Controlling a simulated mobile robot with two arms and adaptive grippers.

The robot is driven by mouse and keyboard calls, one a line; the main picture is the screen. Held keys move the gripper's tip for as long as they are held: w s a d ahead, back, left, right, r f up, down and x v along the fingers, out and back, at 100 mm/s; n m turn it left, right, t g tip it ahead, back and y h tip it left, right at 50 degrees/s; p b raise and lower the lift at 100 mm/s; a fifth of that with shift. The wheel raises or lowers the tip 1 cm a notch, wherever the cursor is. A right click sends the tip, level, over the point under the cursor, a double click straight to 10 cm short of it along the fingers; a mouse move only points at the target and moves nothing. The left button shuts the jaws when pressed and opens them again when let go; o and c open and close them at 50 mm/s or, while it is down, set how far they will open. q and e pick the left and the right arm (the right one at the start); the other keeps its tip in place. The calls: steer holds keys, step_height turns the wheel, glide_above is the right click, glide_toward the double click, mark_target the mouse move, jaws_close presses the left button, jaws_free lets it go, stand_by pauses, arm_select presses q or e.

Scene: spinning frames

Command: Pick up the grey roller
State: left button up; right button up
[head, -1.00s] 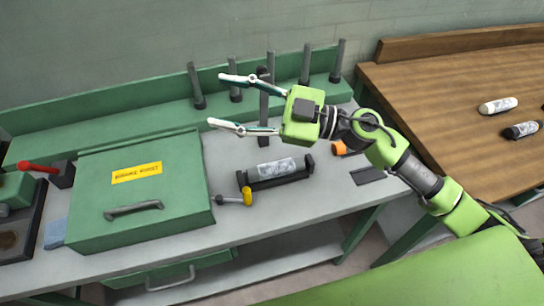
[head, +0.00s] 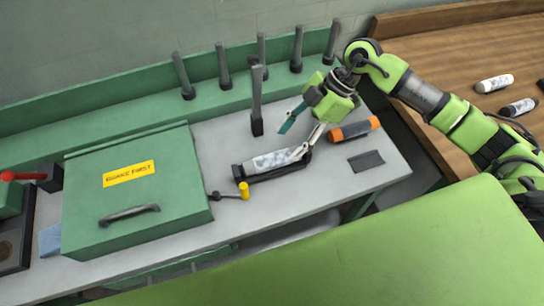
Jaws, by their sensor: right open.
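A grey-and-white mottled roller (head: 275,160), the only greyish roller on the bench, lies in a black cradle (head: 262,178). My right gripper (head: 290,142) is open and points down and left. One fingertip is at the right end of the roller; the other is behind it, over the bench. I cannot tell whether the fingertip touches the roller. Nothing is between the fingers. My left gripper is out of view.
A yellow-knobbed crank (head: 244,190) is at the cradle's left, near a green box (head: 135,195). An upright dark post (head: 256,100) stands behind. An orange-and-dark cylinder (head: 353,129) and dark plate (head: 366,161) lie to the right.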

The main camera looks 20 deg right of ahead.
mark_target(276, 155)
steer(key=shift+x, duration=0.9)
steer(key=p+x, duration=0.1)
steer(key=x, duration=0.1)
steer(key=p+x, duration=0.1)
steer(key=x, duration=0.2)
steer(key=shift+s+a+r, duration=0.15)
steer(key=shift+a+r, duration=0.1)
steer(key=shift+a+f, duration=0.1)
steer(key=shift+f, duration=0.2)
steer(key=c, duration=1.3)
